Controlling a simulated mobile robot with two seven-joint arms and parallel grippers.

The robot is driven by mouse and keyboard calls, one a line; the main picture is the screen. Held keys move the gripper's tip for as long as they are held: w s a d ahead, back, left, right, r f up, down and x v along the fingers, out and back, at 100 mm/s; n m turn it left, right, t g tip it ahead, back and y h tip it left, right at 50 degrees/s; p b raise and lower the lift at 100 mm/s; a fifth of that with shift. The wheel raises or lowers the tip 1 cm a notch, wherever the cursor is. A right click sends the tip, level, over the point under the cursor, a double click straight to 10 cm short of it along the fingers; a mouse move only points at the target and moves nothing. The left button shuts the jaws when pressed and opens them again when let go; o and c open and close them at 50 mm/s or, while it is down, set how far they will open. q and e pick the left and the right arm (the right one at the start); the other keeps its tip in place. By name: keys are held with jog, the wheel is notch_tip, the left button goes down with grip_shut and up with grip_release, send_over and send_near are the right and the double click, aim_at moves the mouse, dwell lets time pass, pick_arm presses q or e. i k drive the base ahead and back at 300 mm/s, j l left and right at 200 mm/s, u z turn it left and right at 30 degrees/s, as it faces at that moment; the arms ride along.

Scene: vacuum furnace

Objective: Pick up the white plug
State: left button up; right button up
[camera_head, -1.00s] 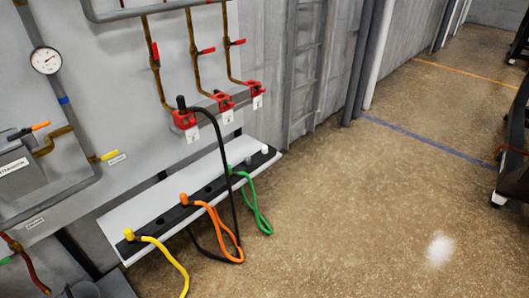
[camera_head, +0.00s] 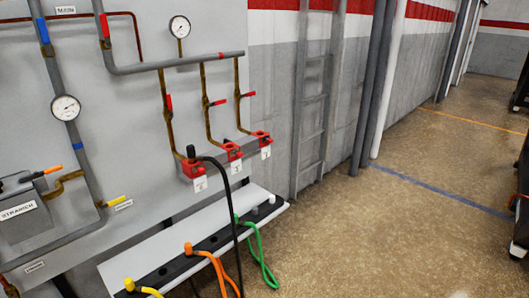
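The white plug (camera_head: 271,198) stands near the right end of the black strip on the white shelf (camera_head: 140,246). It is small in the view, and no cable can be seen on it. The green plug (camera_head: 236,218) with its green cable is to its left on the same strip. The orange plug (camera_head: 188,248) and the yellow plug (camera_head: 129,284) stand farther left. The black plug (camera_head: 191,153) is up at the leftmost red socket (camera_head: 193,169), with its black cable hanging down in front of the shelf. Neither of my grippers is in view.
Two more red sockets (camera_head: 232,151) (camera_head: 263,138) with numbered tags are on the wall above the shelf. Pipes, valves and gauges (camera_head: 66,108) cover the panel. A ladder (camera_head: 313,110) is on the wall behind. The floor (camera_head: 370,235) to the right is clear, with dark wheeled equipment at the right edge.

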aim_at(272, 197)
jog(key=u, duration=0.3)
jog(key=i+l+u, duration=0.15)
jog(key=u, duration=0.2)
jog(key=i+l+u, duration=0.1)
jog(key=u, duration=0.2)
jog(key=i+l+u, duration=0.1)
jog(key=l+u, duration=0.25)
jog(key=i+l+u, duration=0.2)
jog(key=l, duration=0.15)
jog(key=i+l+u, duration=0.2)
jog(key=l, duration=0.2)
jog(key=i+l+u, duration=0.1)
jog(key=l, duration=0.8)
jog(key=i+l+u, duration=0.15)
jog(key=l, duration=0.75)
jog(key=k, duration=0.05)
